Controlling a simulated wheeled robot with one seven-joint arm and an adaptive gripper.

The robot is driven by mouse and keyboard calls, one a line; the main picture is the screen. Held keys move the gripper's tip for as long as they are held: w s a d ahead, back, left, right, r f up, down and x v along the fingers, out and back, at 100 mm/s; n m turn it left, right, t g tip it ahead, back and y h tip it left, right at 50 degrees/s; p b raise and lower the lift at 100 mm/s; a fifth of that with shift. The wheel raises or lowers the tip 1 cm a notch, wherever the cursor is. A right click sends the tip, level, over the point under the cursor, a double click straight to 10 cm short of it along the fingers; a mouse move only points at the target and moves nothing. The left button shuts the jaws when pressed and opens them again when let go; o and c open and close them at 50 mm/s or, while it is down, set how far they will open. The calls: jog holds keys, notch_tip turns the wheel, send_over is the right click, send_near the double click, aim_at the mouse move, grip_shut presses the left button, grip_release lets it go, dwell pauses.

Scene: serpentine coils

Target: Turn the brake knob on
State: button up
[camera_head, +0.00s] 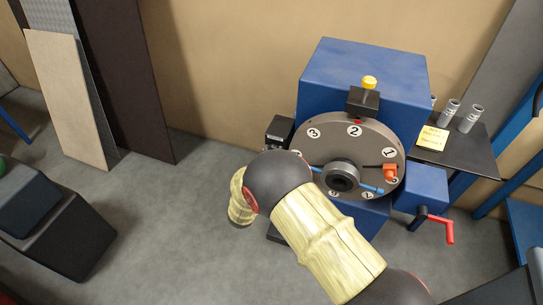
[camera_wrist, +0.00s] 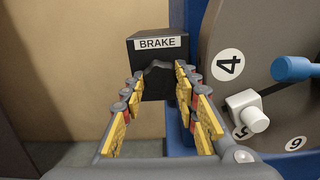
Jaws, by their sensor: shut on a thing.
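The brake box (camera_wrist: 130,58) is black with a white BRAKE label, straight ahead in the wrist view. Its dark knob (camera_wrist: 158,67) is on the front face, below the label. My gripper (camera_wrist: 160,78) has its two yellow-padded fingers on either side of the knob, shut on it. The knob's lower part and its exact turn are hard to make out, dark on dark. In the head view the brake box (camera_head: 279,129) shows at the left of the blue machine. There my gripper is hidden behind my arm.
The blue machine (camera_head: 362,75) carries a grey numbered dial (camera_head: 330,140) close to the right of the brake box. A red-handled crank (camera_head: 440,228) sits at lower right. A side shelf (camera_head: 470,150) holds grey cylinders and a yellow note. Boards (camera_head: 115,80) lean at left.

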jog(key=shift+f+m+b, duration=0.2)
jog(key=shift+m+b, duration=2.1)
jog(key=shift+m, duration=1.9)
jog(key=o, duration=1.2)
jog(key=shift+a+r, duration=0.1)
jog(key=shift+c, duration=0.2)
